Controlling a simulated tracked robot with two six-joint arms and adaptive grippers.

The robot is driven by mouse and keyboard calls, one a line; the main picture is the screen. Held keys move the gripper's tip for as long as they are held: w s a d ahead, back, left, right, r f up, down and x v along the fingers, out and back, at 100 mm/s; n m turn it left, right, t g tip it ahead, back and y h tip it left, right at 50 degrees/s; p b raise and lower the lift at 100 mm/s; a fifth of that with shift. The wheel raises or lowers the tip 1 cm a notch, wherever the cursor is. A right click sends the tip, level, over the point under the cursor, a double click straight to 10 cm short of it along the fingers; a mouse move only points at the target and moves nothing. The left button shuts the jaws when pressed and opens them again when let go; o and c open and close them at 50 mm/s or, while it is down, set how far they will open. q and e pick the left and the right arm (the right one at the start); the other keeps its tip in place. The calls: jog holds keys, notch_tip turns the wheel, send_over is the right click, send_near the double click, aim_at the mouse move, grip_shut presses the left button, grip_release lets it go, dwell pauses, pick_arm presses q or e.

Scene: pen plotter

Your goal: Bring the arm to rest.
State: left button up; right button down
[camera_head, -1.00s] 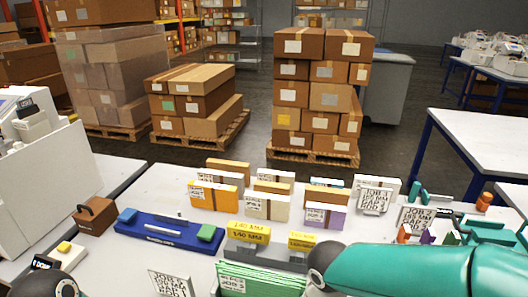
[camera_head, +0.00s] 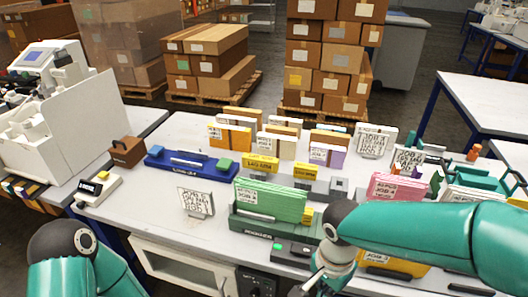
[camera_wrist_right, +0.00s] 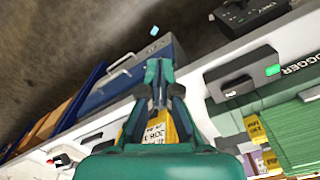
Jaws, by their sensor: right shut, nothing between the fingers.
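My right arm (camera_head: 430,235), teal with dark joints, reaches in from the right over the front of the bench, its wrist bent down near the bottom edge. In the right wrist view my right gripper (camera_wrist_right: 158,72) is shut and empty, fingers together. It appears beyond the bench's front edge, over a blue drawer front (camera_wrist_right: 125,78). My left arm (camera_head: 75,265) shows only as a dark joint and teal links at the lower left. Its gripper is out of view.
A jogger with green sheets (camera_head: 270,200) stands close to my right wrist. A small black box with a green button (camera_head: 295,252) lies in front. Job cards, a blue tray (camera_head: 190,163) and coloured packs cover the bench. Bare bench (camera_head: 130,215) lies left of the jogger.

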jog(key=s+f+g+y, duration=0.1)
jog(key=s+f+g, duration=0.1)
jog(key=s+f, duration=0.35)
jog(key=s+d+f+g+y, duration=0.1)
jog(key=s+f, duration=0.2)
jog(key=f, duration=0.6)
jog(key=s+f+g+y, duration=0.2)
jog(key=s+f, duration=0.2)
jog(key=f, duration=0.3)
jog(key=w+a+f+n+t, duration=0.1)
jog(key=w+f+n+t, duration=0.3)
jog(key=w+n+t, duration=0.1)
jog(key=n+t, duration=0.1)
jog(key=n, duration=0.1)
jog(key=shift+a+f+n, duration=0.25)
jog(key=shift+f+n, duration=0.05)
jog(key=shift+f, duration=0.1)
jog(key=shift+d, duration=0.1)
